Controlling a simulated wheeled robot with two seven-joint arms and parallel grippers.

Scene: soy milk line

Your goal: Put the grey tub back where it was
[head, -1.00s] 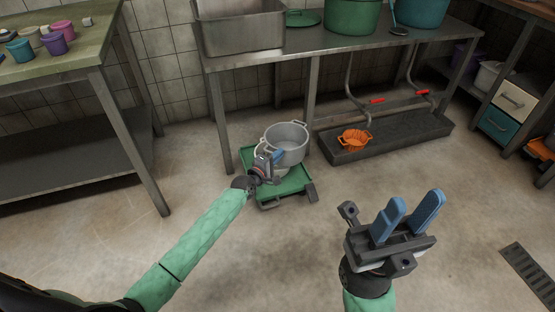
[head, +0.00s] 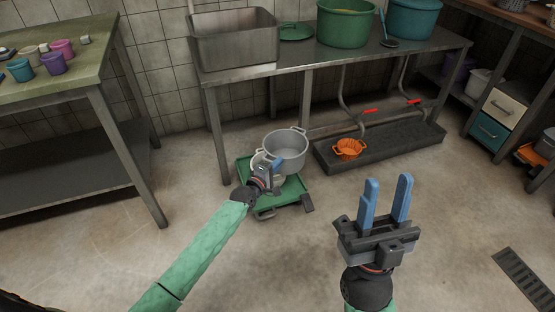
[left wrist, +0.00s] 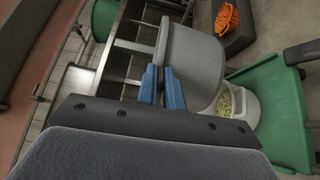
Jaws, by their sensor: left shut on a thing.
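The grey tub (head: 287,154), a round pot with two loop handles, is over the green trolley (head: 291,192) in the head view. My left gripper (head: 274,168) is shut on its near left side. In the left wrist view the blue fingertips (left wrist: 162,84) close on the edge of the tub (left wrist: 191,62). A white bucket (left wrist: 246,108) with pale beans sits beside and partly behind the tub. I cannot tell whether the tub rests on anything. My right gripper (head: 387,184) is open and empty, above the floor to the right.
A steel table (head: 340,60) with a sink (head: 234,40) and green pots stands behind the trolley. An orange basket (head: 348,149) sits on the dark floor trough (head: 400,142). A worktable (head: 70,78) stands at the left. The floor in front is clear.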

